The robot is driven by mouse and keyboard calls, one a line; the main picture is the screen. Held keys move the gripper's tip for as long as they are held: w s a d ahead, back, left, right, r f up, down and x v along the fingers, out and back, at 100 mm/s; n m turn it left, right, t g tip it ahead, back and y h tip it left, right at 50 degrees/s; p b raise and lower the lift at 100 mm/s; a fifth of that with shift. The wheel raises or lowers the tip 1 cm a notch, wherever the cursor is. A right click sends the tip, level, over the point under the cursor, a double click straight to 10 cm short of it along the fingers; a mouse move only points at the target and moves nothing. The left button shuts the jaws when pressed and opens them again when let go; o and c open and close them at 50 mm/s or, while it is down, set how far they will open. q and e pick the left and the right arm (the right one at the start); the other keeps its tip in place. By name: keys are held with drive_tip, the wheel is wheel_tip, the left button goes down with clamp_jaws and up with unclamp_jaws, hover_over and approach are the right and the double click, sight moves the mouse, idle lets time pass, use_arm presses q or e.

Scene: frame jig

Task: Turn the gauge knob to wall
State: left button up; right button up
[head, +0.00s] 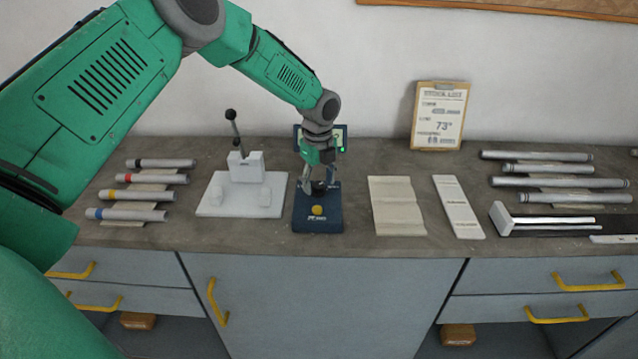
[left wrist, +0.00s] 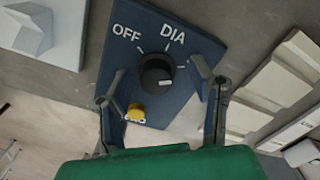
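The gauge (head: 318,218) is a dark blue box on the bench with a yellow button (head: 317,210). In the left wrist view its face (left wrist: 190,45) reads OFF and DIA; a third tick lies to their right, with any label there hidden by a finger. The round black knob (left wrist: 155,72) has a white mark pointing right in that view, away from OFF and DIA. My left gripper (left wrist: 160,72) is open, its fingers on either side of the knob with gaps between. In the head view the left gripper (head: 318,186) is over the gauge and covers most of the knob.
A white fixture with a lever (head: 243,192) stands left of the gauge, with several banded tubes (head: 150,195) beyond. A beige mat (head: 397,205) and white strip (head: 458,207) lie right. A clipboard (head: 439,115) leans on the wall; more tubes (head: 560,183) lie far right.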

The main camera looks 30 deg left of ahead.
sight(318, 183)
use_arm(q)
drive_tip(key=shift+s+f, duration=0.1)
drive_tip(key=shift+f, duration=0.05)
drive_tip(key=shift+r, duration=0.4)
wheel_tip(318, 183, up, 11)
idle(0.5)
